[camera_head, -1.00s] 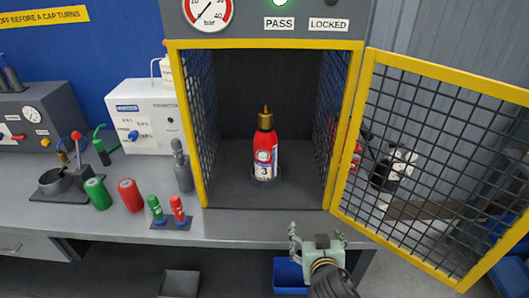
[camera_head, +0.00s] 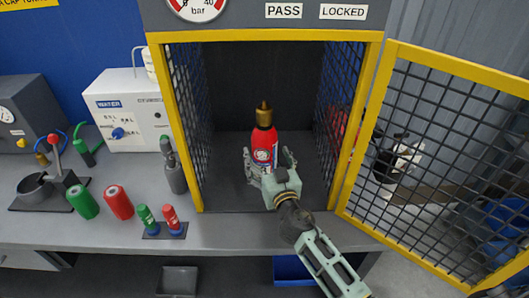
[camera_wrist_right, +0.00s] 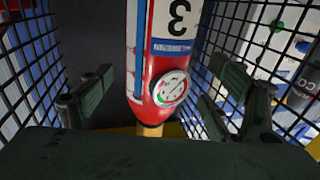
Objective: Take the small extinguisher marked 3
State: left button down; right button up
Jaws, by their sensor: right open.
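The small red extinguisher (camera_head: 264,140) with a brass top stands upright inside the yellow-framed mesh cabinet (camera_head: 163,110). In the right wrist view the extinguisher (camera_wrist_right: 151,60) appears upside down, with the 3 on its white label and a round gauge. My right gripper (camera_head: 270,163) has reached into the cabinet in front of it, hiding its lower part in the head view. The right wrist view shows the two fingers (camera_wrist_right: 163,95) apart, one on each side of the extinguisher, with gaps showing. My left gripper is not in view.
The mesh door (camera_head: 440,160) stands open to the right. On the bench left of the cabinet are green (camera_head: 83,202) and red (camera_head: 118,203) cylinders, and a small stand (camera_head: 164,231) with green and red pieces. A blue bin (camera_head: 294,269) sits below.

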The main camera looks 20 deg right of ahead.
jog(key=w, duration=0.4)
jog(key=shift+w+d+f, duration=0.1)
jog(key=shift+d, duration=0.15)
jog(key=shift+w+p, duration=0.25)
jog(key=shift+p, duration=0.05)
jog(key=c, duration=0.9)
grip_shut()
jog(key=shift+w+r, duration=0.15)
jog(key=shift+r, duration=0.3)
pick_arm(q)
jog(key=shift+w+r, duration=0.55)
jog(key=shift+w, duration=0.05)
